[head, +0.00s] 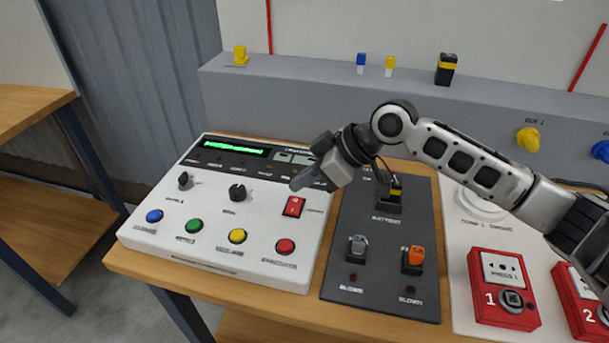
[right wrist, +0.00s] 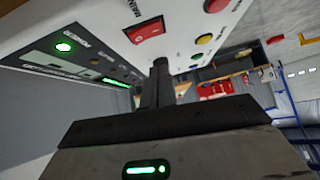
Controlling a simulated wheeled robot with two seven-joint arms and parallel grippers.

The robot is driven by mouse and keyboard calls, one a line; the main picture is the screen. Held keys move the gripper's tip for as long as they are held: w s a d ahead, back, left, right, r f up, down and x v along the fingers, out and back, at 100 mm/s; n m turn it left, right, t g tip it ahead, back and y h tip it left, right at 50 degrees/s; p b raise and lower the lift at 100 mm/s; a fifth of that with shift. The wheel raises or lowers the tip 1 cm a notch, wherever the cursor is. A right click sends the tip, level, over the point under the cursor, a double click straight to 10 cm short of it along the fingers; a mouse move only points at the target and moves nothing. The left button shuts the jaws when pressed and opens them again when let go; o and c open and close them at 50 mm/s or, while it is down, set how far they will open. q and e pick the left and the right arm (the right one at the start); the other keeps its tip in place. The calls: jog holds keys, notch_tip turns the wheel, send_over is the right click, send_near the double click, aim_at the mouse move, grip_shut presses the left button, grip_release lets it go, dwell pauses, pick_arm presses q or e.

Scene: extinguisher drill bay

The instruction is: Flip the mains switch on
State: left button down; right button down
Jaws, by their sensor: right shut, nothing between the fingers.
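The mains switch is a red rocker (head: 294,207) on the right part of the white control panel (head: 150,220). In the right wrist view the red rocker (right wrist: 145,30) shows close beyond the fingers, with a marking on its face. A green lamp (right wrist: 63,47) is lit on the panel near the label POWER. My right gripper (head: 298,182) is shut and empty, just above and behind the rocker, and its fingers (right wrist: 160,65) point toward the panel. I cannot tell whether the fingertips touch the panel. My left gripper is not in view.
The panel also has a lit green display (head: 234,149), two black knobs and several coloured buttons, such as the red one (head: 285,246). A dark plate (head: 380,275) with sockets stands to the right. Red call boxes (head: 503,290) stand farther right.

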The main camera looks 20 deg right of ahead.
jog(key=shift+b+v, duration=1)
jog(key=shift+v, duration=0.15)
pick_arm(q)
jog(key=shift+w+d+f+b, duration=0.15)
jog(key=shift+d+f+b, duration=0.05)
jog(key=shift+b, duration=0.25)
pick_arm(e)
jog(key=s+v, duration=0.1)
jog(key=v, duration=0.6)
jog(key=shift+s+a+r, duration=0.15)
jog(key=shift+s+r, duration=0.1)
